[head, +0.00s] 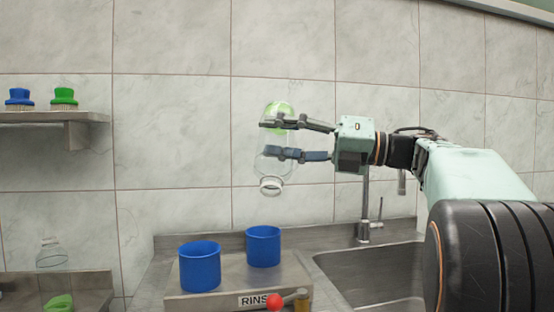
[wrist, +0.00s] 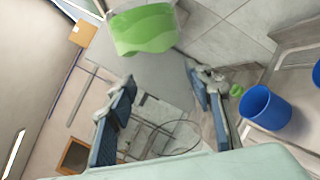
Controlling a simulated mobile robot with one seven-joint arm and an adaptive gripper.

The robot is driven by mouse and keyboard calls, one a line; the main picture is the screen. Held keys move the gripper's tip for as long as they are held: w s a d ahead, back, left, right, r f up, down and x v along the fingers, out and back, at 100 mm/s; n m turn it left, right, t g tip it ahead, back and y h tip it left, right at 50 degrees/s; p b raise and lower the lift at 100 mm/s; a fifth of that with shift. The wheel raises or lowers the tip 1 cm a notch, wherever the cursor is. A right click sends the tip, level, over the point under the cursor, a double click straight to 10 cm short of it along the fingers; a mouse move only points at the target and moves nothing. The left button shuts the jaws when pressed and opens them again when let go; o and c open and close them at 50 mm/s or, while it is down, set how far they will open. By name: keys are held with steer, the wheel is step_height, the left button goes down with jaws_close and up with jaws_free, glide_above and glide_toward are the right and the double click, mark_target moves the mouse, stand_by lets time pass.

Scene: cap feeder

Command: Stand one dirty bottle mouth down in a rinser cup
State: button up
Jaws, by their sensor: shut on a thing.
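A clear bottle (head: 270,186) with green dirt in its base end is held mouth down, slightly tilted, in the air. My gripper (head: 268,138) is shut on its body, one finger above the other in the head view. In the wrist view, the bottle's green end (wrist: 143,30) shows at the top, beyond my gripper (wrist: 162,88); its clear body is hard to make out. Two blue rinser cups, a front left one (head: 200,267) and a back right one (head: 263,246), stand below the bottle, well apart from it. The front cup's inside is mostly hidden.
The cups stand on a metal rinser (head: 236,271) with a partly hidden label and a red knob (head: 274,302). A sink (head: 365,275) with a tap (head: 364,225) lies to the right. Another clear bottle (head: 52,254) stands lower left. A shelf (head: 40,117) holds blue and green brushes.

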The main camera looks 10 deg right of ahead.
steer(key=n+b, duration=0.2)
steer(key=shift+f+n, duration=0.3)
steer(key=shift+f, duration=0.1)
steer(key=shift+r+n+g, duration=0.3)
steer(key=shift+r+n, duration=0.05)
steer(key=shift+n, duration=0.35)
steer(key=n+g+y, duration=0.1)
steer(key=n, duration=0.5)
steer(key=shift+w+n, duration=0.4)
steer(key=w+f+p, duration=0.2)
steer(key=w+p, duration=0.3)
steer(key=w, duration=0.3)
steer(key=w+f+p, duration=0.3)
steer(key=w+p, duration=0.1)
steer(key=w, duration=0.3)
step_height(320, 180, down, 13)
steer(key=b, duration=0.9)
steer(key=shift+w+f, duration=0.1)
steer(key=shift+f, duration=0.05)
steer(key=shift+f, duration=0.3)
